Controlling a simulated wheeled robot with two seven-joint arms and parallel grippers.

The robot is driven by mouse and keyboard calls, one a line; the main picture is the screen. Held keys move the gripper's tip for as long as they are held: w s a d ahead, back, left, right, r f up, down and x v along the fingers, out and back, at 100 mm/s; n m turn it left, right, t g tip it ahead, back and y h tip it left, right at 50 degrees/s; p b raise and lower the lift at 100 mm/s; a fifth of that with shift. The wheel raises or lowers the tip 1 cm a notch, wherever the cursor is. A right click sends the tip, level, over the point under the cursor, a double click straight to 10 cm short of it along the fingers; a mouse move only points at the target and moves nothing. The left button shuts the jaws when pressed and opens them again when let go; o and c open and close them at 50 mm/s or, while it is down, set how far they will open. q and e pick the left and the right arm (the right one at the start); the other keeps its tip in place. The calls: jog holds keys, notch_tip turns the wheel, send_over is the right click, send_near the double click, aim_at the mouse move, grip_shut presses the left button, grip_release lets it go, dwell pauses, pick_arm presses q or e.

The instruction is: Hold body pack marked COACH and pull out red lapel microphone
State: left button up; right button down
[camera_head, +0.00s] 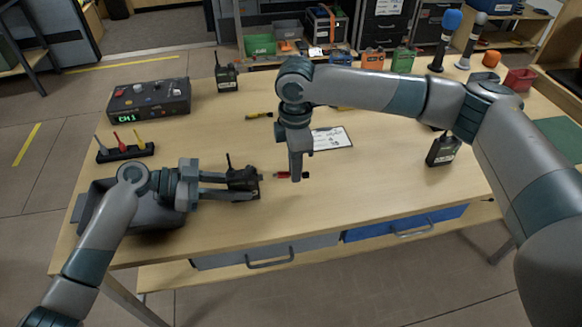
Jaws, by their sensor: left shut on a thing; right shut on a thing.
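My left gripper (248,189) is shut on a black body pack (240,177) with a short antenna, near the front middle of the table. The pack's marking is too small to read. My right gripper (296,177) points down just right of the pack, shut on the red lapel microphone (283,175). The red part shows left of the fingers and a dark end shows to their right. The microphone appears a little apart from the pack; whether a thin lead joins them is too small to tell.
A control box (150,97) with a green display and a rack of coloured plugs (125,150) stand at the left. A grey bin (95,205) is partly behind my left arm. Other packs stand at the back (226,78) and right (443,150). A printed card (332,139) lies mid-table.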

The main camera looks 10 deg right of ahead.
jog(key=shift+d, duration=0.9)
pick_arm(q)
jog(key=o, duration=1.2)
jog(key=shift+a, duration=0.1)
jog(key=v, duration=1.2)
pick_arm(e)
jog(key=shift+r, duration=0.1)
